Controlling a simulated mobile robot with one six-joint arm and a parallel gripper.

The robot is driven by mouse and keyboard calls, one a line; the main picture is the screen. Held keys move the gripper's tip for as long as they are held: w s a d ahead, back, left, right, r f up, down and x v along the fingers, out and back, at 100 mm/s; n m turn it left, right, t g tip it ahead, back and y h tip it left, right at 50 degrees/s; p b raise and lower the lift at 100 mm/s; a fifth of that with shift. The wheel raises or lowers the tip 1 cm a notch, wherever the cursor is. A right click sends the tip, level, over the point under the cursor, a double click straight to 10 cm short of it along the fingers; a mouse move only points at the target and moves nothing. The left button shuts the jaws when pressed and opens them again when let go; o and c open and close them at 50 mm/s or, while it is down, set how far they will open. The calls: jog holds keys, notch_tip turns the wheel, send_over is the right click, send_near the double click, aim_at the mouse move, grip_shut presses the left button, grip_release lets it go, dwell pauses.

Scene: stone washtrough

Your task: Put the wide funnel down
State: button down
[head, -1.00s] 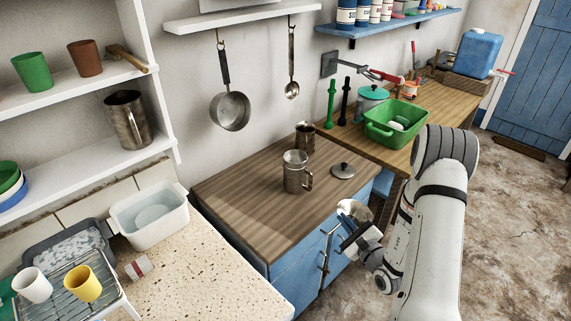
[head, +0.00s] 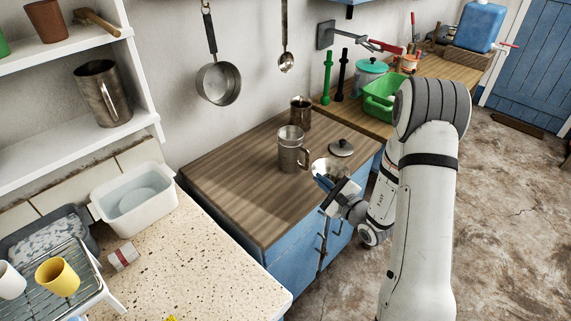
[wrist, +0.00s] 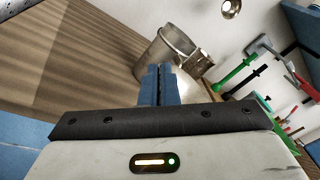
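The wide funnel is a shiny metal piece (head: 328,167) at the tips of my gripper (head: 326,181) in the head view.
A metal mug (head: 291,155) stands left of the funnel, with a second one (head: 300,112) behind. A lid (head: 341,147) lies close behind my gripper. The worktop's left and front parts are clear. A pan (head: 219,84) and ladle (head: 286,62) hang above.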

jog(key=shift+s+a+r+n+g+y+b, duration=0.65)
jog(key=shift+s+a+n+g+y+b, duration=0.35)
jog(key=shift+a+b, duration=3.4)
jog(key=shift+s+a+r+n+g+y+b, duration=0.95)
jog(key=shift+a+b, duration=2.2)
jog(key=shift+a, duration=2.3)
jog(key=shift+h, duration=0.25)
jog(key=f+b, duration=0.1)
jog(key=f, duration=0.9)
jog(key=shift+s, duration=0.2)
jog(key=shift+f, duration=0.1)
jog(key=shift+f, duration=0.15)
jog(key=c, duration=1.7)
grip_release()
